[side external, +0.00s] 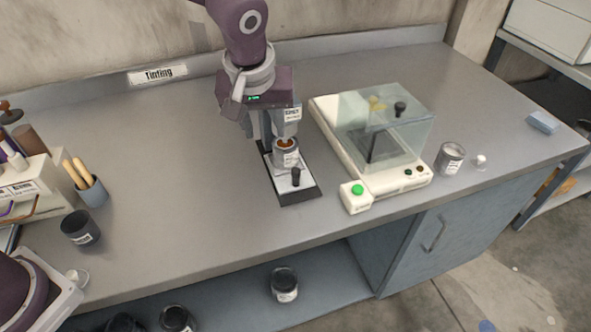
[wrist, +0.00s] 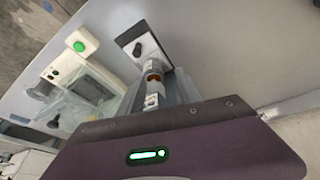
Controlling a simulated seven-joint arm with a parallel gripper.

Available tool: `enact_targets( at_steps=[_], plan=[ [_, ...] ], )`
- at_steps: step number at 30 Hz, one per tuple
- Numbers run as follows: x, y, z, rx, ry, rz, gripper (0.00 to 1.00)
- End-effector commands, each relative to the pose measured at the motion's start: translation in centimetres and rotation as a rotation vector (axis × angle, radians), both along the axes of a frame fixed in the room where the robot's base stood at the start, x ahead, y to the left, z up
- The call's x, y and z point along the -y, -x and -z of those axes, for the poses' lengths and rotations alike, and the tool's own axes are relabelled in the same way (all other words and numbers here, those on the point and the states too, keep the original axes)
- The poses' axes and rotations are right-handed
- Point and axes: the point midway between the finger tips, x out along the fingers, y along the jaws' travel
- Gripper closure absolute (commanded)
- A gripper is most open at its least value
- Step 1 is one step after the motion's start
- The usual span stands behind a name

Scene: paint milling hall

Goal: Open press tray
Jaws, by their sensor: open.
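The press (side external: 285,118) stands on the bench's middle, with a grey upright and a labelled head. Its dark base (side external: 313,194) reaches forward and bears a light plate with a black upright knob (side external: 296,176); the knob also shows in the wrist view (wrist: 138,49). A small open can (side external: 287,158) with brown contents stands under the head, behind the knob; it also shows in the wrist view (wrist: 153,77). My gripper (side external: 262,112) is open behind and above the can, away from the knob. Its fingertips are hard to make out beside the press.
A glass-covered instrument (side external: 330,114) with a green button (side external: 357,189) stands close right of the press. A can (side external: 450,158) and a small white item (side external: 480,161) are farther right. A dark cup (side external: 80,228) and a brush holder (side external: 93,190) stand left. Bench left of the press is clear.

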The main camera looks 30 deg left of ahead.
Motion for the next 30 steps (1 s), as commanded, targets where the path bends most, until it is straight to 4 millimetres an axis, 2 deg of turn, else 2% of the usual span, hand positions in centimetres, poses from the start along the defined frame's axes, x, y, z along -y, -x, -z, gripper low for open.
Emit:
enact_targets(
  at_steps=[1,3,6,10,15,21,28,30],
  plan=[
    [1.8,-1.0,2.7,0.001,-0.026,-0.009,0.59],
    [3.7,-1.9,5.6,0.015,-0.046,-0.031,0.59],
    [5.1,-2.5,7.8,0.032,-0.061,-0.048,0.59],
    [5.1,-3.0,9.6,0.034,-0.065,-0.055,0.59],
    [4.4,-4.1,12.7,0.032,-0.064,-0.054,0.59],
    [4.0,-4.9,14.7,0.034,-0.063,-0.053,0.59],
    [4.0,-4.9,14.8,0.034,-0.062,-0.053,0.59],
    [4.0,-4.9,14.8,0.034,-0.062,-0.053,0.71]
  ],
)
